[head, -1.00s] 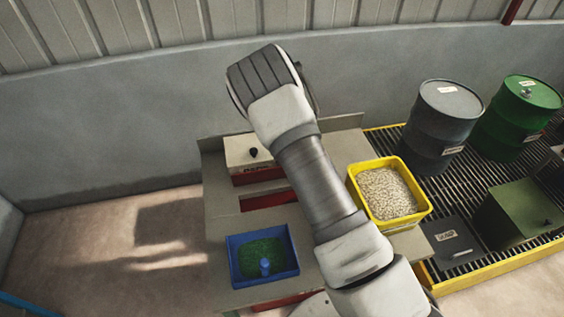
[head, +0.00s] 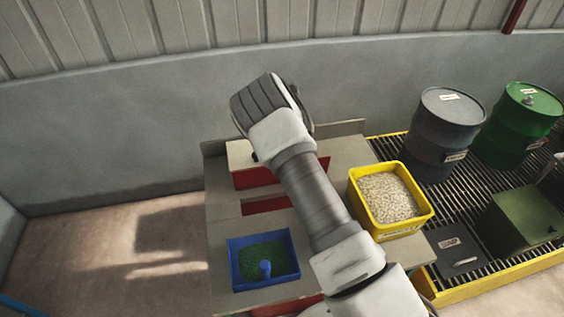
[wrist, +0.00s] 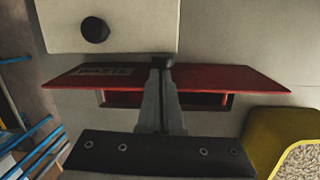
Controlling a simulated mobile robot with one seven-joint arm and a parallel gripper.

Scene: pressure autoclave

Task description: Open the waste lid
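A pale lid (head: 240,152) with a round black knob (head: 254,157) sits at the back of the bench, above a red front (head: 262,177). In the wrist view the lid (wrist: 130,22) and its knob (wrist: 94,30) are at upper left. Contact cannot be told. The head view hides the gripper behind my arm.
A blue tray (head: 291,284) of green grains stands on the bench's front. A yellow tub (head: 406,228) of pale pellets is right of my arm. On the grating are a grey drum (head: 445,130), a green drum (head: 515,130), a green box (head: 515,222) and a dark labelled plate (head: 455,258).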

